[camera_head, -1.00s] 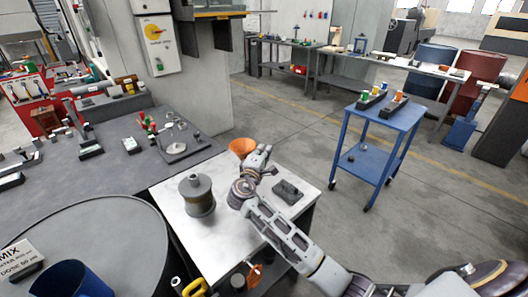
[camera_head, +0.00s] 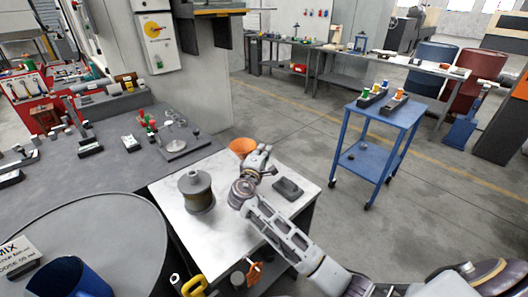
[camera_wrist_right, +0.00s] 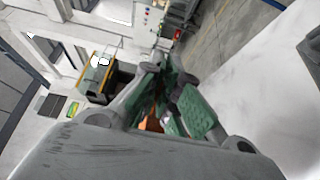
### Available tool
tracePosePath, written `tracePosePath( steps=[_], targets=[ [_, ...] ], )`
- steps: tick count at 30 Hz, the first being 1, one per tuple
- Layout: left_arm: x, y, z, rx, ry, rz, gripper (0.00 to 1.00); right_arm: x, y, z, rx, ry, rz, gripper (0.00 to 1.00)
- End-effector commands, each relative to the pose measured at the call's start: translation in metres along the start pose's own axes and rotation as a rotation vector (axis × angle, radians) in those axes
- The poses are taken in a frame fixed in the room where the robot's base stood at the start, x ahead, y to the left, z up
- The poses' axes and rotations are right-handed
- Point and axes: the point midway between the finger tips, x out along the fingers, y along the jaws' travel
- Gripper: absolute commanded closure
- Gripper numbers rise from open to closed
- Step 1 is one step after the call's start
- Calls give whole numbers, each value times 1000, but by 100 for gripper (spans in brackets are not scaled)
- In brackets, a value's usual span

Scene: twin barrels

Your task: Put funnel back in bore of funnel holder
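The orange funnel (camera_head: 242,147) is at the far left edge of the metal-topped table (camera_head: 225,230). My right gripper (camera_head: 262,155) is right beside it and partly covers its lower part. In the wrist view a bit of orange funnel (camera_wrist_right: 153,124) shows low between the green-padded fingers (camera_wrist_right: 165,85). The fingertips are close together, but whether they grip the funnel is unclear. A dark low block (camera_head: 287,188) lies on the table right of the gripper; I cannot tell whether it is the funnel holder, and no bore shows clearly. My left gripper is out of view.
A grey-brown spool-like cylinder (camera_head: 196,191) stands on the table left of my right arm. A large round grey drum top (camera_head: 110,230) with a blue cup (camera_head: 70,278) is at lower left. A blue cart (camera_head: 385,115) stands to the right, with open floor between.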

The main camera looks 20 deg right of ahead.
Motion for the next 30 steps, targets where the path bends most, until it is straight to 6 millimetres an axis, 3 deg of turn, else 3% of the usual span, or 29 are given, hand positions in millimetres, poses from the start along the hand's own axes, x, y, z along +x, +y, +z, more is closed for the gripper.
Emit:
tracePosePath(
  steps=[30],
  targets=[
    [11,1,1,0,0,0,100,0,-16,0,1,0,0,100]
  ],
)
